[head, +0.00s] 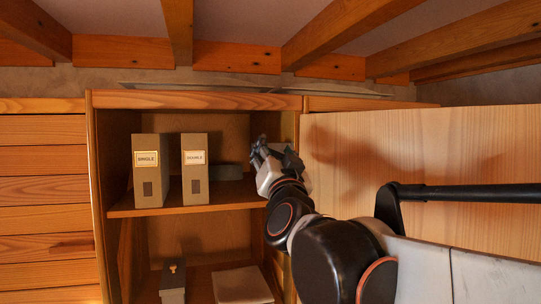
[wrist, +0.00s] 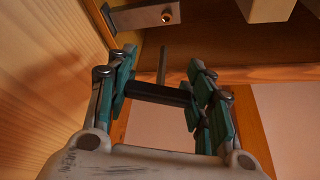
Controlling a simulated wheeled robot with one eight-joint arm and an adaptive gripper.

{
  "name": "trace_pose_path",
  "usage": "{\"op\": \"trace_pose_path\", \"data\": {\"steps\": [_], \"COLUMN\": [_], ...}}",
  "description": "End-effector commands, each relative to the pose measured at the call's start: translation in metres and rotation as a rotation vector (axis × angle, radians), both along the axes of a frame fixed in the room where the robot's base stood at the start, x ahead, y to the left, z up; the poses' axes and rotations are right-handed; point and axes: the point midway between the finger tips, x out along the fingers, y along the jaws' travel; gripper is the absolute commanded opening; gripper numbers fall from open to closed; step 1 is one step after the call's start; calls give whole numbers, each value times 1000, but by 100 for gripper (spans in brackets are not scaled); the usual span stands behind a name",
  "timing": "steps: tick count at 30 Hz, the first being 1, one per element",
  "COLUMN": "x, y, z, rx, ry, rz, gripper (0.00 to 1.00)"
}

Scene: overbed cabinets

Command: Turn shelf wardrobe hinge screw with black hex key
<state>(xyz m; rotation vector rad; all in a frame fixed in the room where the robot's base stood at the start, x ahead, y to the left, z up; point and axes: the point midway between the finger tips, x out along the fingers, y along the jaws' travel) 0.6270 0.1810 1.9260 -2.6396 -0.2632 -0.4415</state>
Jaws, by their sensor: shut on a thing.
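My gripper (head: 268,158) is at the right side of the open upper shelf compartment, beside the open door. In the wrist view my gripper (wrist: 160,91) has its teal pads shut on the black hex key (wrist: 150,94). The key's dark bar lies across between the pads, and its thin grey shaft points up in the picture. The grey metal hinge (wrist: 145,19) is at the top of the wrist view, with a round brass-coloured screw (wrist: 172,14) at its right end. The shaft tip appears below the screw and apart from it. The hinge cannot be made out in the head view.
The wooden door (head: 430,145) stands open at the right, close to my arm. Two beige file boxes (head: 146,190) (head: 195,185) labelled SINGLE and DOUBLE stand on the shelf (head: 185,208), left of my gripper. A dark box (head: 173,280) and a pale flat item (head: 241,286) are below.

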Motion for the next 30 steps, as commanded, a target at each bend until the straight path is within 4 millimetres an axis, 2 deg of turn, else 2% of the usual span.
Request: {"op": "trace_pose_path", "data": {"steps": [10, 25, 30], "x": [7, 48, 47], "y": [2, 13, 12], "z": [0, -1, -1], "rx": [1, 1, -131], "ry": [2, 2, -37], "rz": [0, 0, -3], "gripper": [19, 19, 19]}}
